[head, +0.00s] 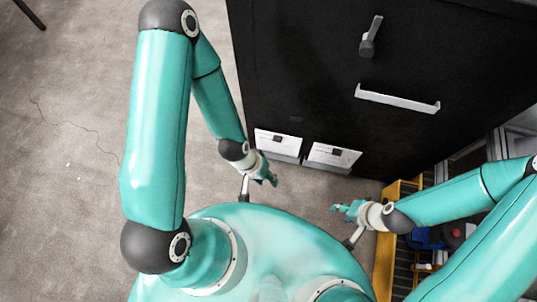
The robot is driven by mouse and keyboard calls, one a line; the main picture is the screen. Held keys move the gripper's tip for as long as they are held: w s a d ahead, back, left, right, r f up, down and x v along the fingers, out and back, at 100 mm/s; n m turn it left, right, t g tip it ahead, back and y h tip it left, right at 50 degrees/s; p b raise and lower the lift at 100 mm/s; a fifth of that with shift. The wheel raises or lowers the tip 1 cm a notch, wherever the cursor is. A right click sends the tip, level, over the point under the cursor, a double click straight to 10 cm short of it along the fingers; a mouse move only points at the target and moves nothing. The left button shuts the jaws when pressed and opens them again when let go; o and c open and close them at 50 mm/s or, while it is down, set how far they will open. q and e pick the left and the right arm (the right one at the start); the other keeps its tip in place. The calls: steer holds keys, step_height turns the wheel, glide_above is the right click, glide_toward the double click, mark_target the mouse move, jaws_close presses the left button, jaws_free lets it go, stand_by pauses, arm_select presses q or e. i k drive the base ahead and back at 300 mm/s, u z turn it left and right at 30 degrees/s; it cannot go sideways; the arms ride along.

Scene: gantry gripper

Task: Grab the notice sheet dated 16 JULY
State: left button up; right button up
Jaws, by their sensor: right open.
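Two white sheet-like panels are at the foot of the black cabinet, a left one (279,139) and a right one (335,157). Each has a small dark mark at its upper part. The print is too small to read, so I cannot tell which bears 16 JULY. My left gripper (271,181) is just below the left panel in the picture, and I cannot tell whether it touches it or how its fingers stand. My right gripper (341,208) is open and empty over the floor, below the right panel and apart from it.
The black cabinet (330,75) fills the upper right, with a handle (370,37) and a long white bar handle (397,99). A yellow-framed rack (384,265) with blue and dark items stands at lower right. The carpeted floor (60,170) is clear at left.

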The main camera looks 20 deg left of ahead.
mark_target(267, 141)
steer(key=k, duration=1.05)
steer(key=u, duration=0.3)
steer(key=i, duration=1.15)
steer(key=u, duration=2.15)
steer(key=i, duration=0.6)
steer(key=z, duration=0.05)
